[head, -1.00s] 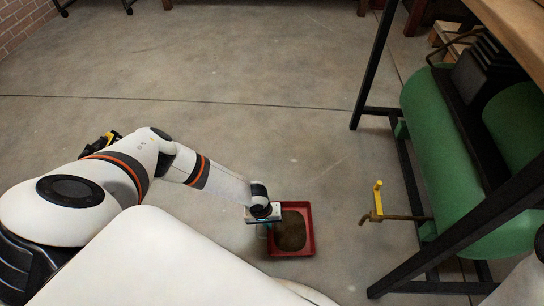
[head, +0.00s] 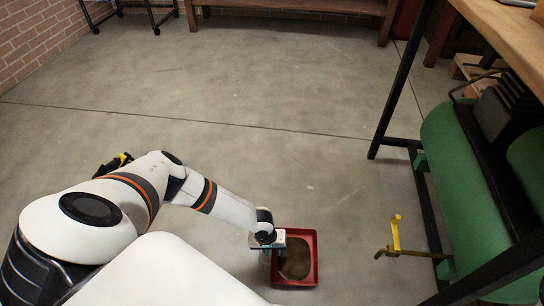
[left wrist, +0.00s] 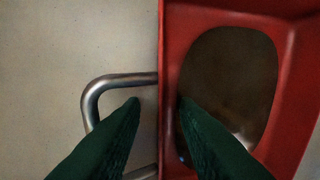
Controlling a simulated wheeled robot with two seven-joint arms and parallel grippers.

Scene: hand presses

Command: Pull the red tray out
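The red tray (head: 315,262) sits on the concrete floor at the bottom centre of the head view, with brown contents in it. In the left wrist view, the red tray (left wrist: 298,60) fills the right side, and a bent metal handle (left wrist: 92,105) sticks out from its left wall. My left gripper (head: 277,255) is at the tray's left side. In the left wrist view its dark green fingers (left wrist: 160,102) are apart: one is outside the wall, over the handle's loop, the other over the tray's inside. Whether they touch the tray is unclear. My right gripper is not in view.
A green cylindrical tank (head: 462,190) stands under a wooden-topped bench (head: 515,35) with dark metal legs at the right. A yellow-handled valve (head: 396,235) juts out toward the tray. The floor (head: 250,90) beyond the tray is open.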

